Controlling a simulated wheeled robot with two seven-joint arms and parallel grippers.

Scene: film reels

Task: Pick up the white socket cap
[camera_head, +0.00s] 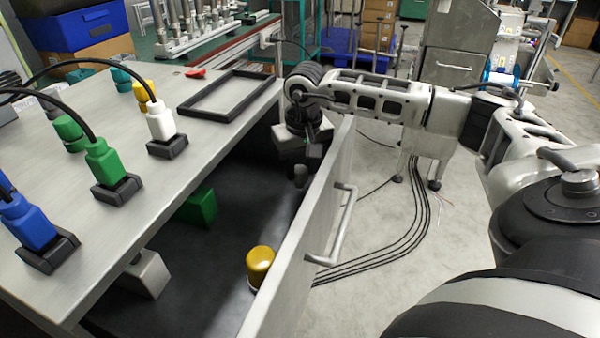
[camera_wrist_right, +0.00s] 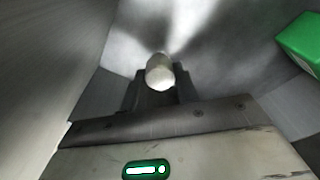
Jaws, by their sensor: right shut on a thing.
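My right gripper (camera_head: 302,170) reaches down into the open drawer, close to its right wall. In the right wrist view, its fingers (camera_wrist_right: 160,88) are shut on a small rounded white cap (camera_wrist_right: 160,72). The cap's top shows between the fingertips and its lower part is hidden. In the head view I cannot make out the cap at the gripper. My left gripper is out of view.
The drawer (camera_head: 215,265) also holds a green block (camera_head: 198,207), a yellow cap (camera_head: 260,264) and a pale grey block (camera_head: 147,273). Its right wall (camera_head: 298,262) stands close to my gripper. Cabled plugs, including a white one (camera_head: 160,124), and an empty black frame (camera_head: 222,112) occupy the tabletop.

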